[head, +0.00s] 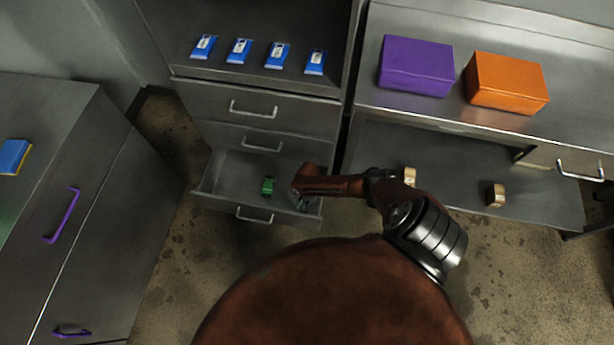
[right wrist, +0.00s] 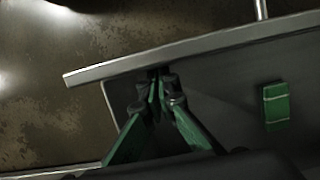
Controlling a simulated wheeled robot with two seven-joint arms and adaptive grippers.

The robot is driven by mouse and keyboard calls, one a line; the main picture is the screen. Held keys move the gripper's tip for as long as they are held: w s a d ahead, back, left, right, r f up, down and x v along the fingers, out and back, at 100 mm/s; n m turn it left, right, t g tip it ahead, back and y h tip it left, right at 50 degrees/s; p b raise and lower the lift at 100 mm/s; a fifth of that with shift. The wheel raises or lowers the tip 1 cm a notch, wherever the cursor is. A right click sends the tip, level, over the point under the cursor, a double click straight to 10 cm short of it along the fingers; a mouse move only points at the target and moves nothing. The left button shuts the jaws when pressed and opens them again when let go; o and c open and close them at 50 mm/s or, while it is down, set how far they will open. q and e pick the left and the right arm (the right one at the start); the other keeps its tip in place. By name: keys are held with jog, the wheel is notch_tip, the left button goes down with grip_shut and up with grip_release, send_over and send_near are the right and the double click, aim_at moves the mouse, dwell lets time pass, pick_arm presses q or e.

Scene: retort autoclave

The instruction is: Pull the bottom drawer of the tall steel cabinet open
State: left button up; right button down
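The tall steel cabinet (head: 258,104) stands at the back centre of the head view. Its bottom drawer (head: 207,172) is pulled out, with the inside visible from above and a bar handle (head: 254,217) on its front. My right gripper (head: 303,203) is at the right end of this drawer, away from the handle. In the right wrist view, its green fingers (right wrist: 157,92) converge with tips together beside the inner side of the drawer front (right wrist: 200,48). Nothing shows between them; whether they touch the front is unclear. My left gripper is not in view.
A green block (head: 268,186) lies in the drawer. Two closed drawers are above it, with blue packets (head: 239,50) on the shelf. A bench at right holds a purple box (head: 416,67) and an orange box (head: 506,82). A grey cabinet (head: 75,220) stands left.

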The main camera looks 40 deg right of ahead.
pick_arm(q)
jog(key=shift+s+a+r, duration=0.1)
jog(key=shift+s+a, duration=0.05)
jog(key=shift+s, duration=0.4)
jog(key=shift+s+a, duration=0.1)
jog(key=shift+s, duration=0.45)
pick_arm(e)
jog(key=shift+s+a+f, duration=0.1)
jog(key=shift+s+a, duration=0.05)
jog(key=shift+s, duration=0.35)
pick_arm(q)
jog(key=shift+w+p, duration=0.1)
jog(key=shift+p, duration=0.2)
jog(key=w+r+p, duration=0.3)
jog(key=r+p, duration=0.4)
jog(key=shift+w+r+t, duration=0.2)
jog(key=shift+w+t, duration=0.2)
pick_arm(e)
jog(key=v, duration=1)
jog(key=shift+a, duration=0.15)
